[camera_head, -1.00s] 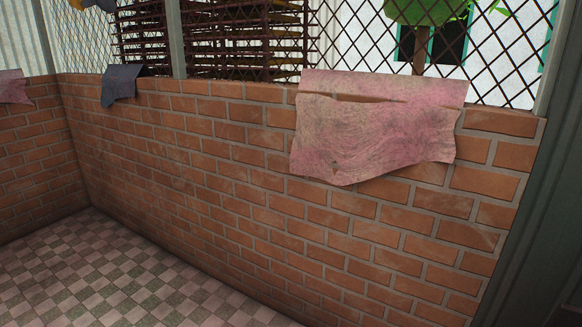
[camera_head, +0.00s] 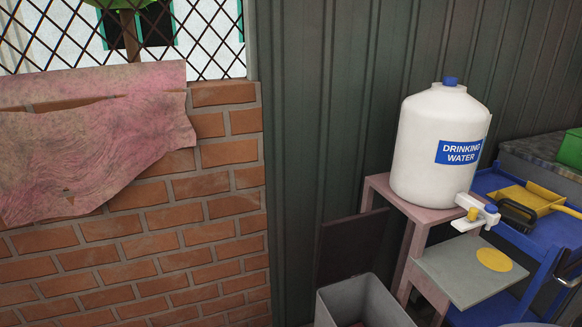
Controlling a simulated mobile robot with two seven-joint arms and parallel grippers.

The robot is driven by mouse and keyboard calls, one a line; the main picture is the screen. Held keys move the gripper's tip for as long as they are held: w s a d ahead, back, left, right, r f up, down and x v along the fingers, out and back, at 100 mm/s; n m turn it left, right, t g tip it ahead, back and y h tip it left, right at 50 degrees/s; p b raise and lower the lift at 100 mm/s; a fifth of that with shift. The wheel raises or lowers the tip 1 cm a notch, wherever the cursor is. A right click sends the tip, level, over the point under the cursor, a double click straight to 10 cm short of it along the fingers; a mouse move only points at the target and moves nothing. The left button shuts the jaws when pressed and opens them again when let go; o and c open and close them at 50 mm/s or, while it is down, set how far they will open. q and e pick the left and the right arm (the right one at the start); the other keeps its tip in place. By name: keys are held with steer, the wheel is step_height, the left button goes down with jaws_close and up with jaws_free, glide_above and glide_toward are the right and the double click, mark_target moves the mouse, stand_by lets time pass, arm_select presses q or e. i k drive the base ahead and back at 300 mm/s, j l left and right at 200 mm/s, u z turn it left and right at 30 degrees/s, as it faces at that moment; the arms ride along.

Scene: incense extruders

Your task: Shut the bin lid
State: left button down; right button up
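A grey open-topped bin (camera_head: 378,298) stands at the bottom of the head view, right of centre, cut off by the lower edge. Something reddish shows inside it. A dark brown panel (camera_head: 348,246) stands upright behind the bin against the green wall; it looks like the bin's raised lid, but I cannot see a hinge. Neither of my grippers is in view.
A white drinking water container (camera_head: 440,150) stands on a pink wooden stand (camera_head: 383,190) right of the bin. A grey board with a yellow disc (camera_head: 494,259) juts out below its tap. A blue cart (camera_head: 548,232) holds a yellow dustpan (camera_head: 525,200). A brick wall (camera_head: 150,255) fills the left.

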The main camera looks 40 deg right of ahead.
mark_target(348, 246)
steer(key=i+z, duration=0.1)
steer(key=z, duration=0.35)
steer(key=i+j+z, duration=0.1)
steer(key=z, duration=0.4)
steer(key=j+z, duration=0.2)
steer(key=z, duration=0.25)
steer(key=i+j+z, duration=0.1)
steer(key=z, duration=0.35)
steer(key=j+z, duration=0.2)
steer(key=z, duration=0.3)
